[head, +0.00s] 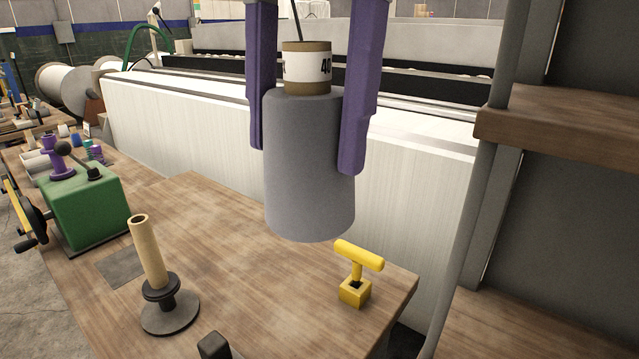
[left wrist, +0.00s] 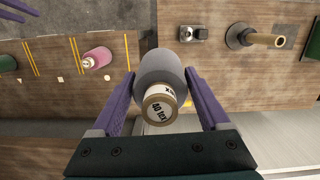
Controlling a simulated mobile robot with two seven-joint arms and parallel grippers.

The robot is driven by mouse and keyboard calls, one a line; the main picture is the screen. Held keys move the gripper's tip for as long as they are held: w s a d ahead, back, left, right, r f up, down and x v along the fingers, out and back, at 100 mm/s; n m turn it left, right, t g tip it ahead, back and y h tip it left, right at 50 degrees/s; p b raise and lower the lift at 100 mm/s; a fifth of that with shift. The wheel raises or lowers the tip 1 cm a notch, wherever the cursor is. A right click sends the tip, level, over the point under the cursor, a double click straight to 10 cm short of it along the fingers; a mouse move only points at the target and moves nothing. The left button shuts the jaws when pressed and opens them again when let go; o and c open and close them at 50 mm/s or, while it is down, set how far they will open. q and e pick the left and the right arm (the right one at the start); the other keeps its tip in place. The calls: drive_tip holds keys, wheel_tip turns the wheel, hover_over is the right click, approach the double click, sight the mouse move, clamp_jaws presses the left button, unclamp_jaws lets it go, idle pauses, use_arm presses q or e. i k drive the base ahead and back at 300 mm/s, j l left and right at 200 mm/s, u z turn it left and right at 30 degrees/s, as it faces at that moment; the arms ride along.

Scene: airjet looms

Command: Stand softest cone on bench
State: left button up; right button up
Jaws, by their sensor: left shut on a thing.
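A grey cone of yarn (head: 308,165) with a brown and white tube top marked "40" hangs upright between the purple fingers of my left gripper (head: 305,160). The fingers press on its two sides. In the left wrist view the cone (left wrist: 160,68) shows from its top, with the label "40 TEX", between the same fingers (left wrist: 160,76). The wooden bench (head: 225,265) lies below and in front of it. The cone's base looks to be over the bench's back right part; the gap under it cannot be judged.
On the bench stand a tan tube on a dark round stand (head: 150,255), a yellow T-handle on a block (head: 357,270) and a green machine (head: 85,205). A pink cone (left wrist: 97,57) sits on a striped board. A white loom panel (head: 190,130) rises behind; a shelf and post stand right.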

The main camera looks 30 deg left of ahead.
sight(126, 265)
drive_tip(key=j, duration=2.95)
drive_tip(key=i+z, duration=0.05)
